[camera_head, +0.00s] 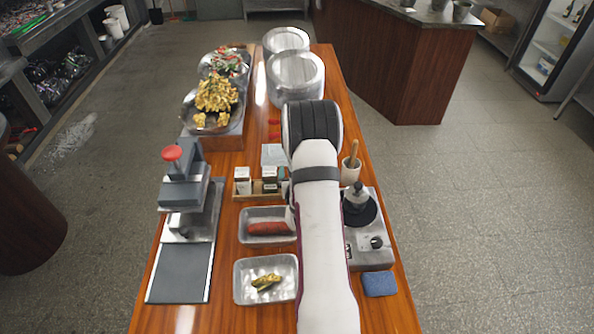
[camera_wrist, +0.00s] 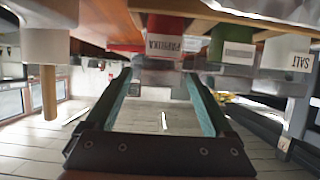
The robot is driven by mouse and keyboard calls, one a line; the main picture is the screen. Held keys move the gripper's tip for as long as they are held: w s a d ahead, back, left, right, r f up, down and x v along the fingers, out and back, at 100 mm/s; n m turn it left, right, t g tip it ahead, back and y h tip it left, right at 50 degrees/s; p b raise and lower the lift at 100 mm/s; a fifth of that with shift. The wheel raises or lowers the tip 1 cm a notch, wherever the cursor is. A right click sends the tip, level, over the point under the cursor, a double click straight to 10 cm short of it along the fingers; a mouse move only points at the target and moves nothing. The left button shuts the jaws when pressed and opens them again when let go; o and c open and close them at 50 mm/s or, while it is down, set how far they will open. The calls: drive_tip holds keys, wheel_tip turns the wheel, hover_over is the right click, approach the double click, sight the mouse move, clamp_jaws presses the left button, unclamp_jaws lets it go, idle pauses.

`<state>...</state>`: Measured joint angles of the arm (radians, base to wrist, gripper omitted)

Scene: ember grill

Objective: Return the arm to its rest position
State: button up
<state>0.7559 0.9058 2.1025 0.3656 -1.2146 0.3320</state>
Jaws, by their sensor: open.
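My arm rises over the right half of the wooden table (camera_head: 375,318) in the head view and hides my gripper there. In the wrist view my gripper (camera_wrist: 160,78) has its two fingers wide apart with nothing between them. That view looks upside down, with the spice boxes labelled paprika (camera_wrist: 163,40) and salt (camera_wrist: 297,60) along its upper edge, close to the fingers. The spice rack (camera_head: 256,190) stands just left of my arm in the head view.
Left of my arm are a tray with a sausage (camera_head: 268,229), a tray with green-yellow pieces (camera_head: 266,281) and a press (camera_head: 185,190). Right are a mortar (camera_head: 350,170), a burner (camera_head: 372,243) and a blue sponge (camera_head: 380,284). Pots (camera_head: 296,75) stand behind.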

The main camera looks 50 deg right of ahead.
drive_tip(key=s+a+r+n+g+y, duration=0.1)
drive_tip(key=s+a+r+y, duration=0.2)
drive_tip(key=a, duration=0.8)
drive_tip(key=s+a+r+g+y, duration=0.1)
drive_tip(key=a+r+g+y, duration=0.15)
drive_tip(key=a+r, duration=0.6)
drive_tip(key=s+a+r+n+g+y, duration=0.2)
drive_tip(key=s+a+r+g+y, duration=0.2)
drive_tip(key=s+a, duration=1.6)
drive_tip(key=shift+s+a+r+n+g+y, duration=0.15)
drive_tip(key=shift+s+a+n+g+y, duration=0.15)
drive_tip(key=shift+s+g+y, duration=0.45)
drive_tip(key=shift+w+g, duration=0.2)
drive_tip(key=shift+g, duration=0.1)
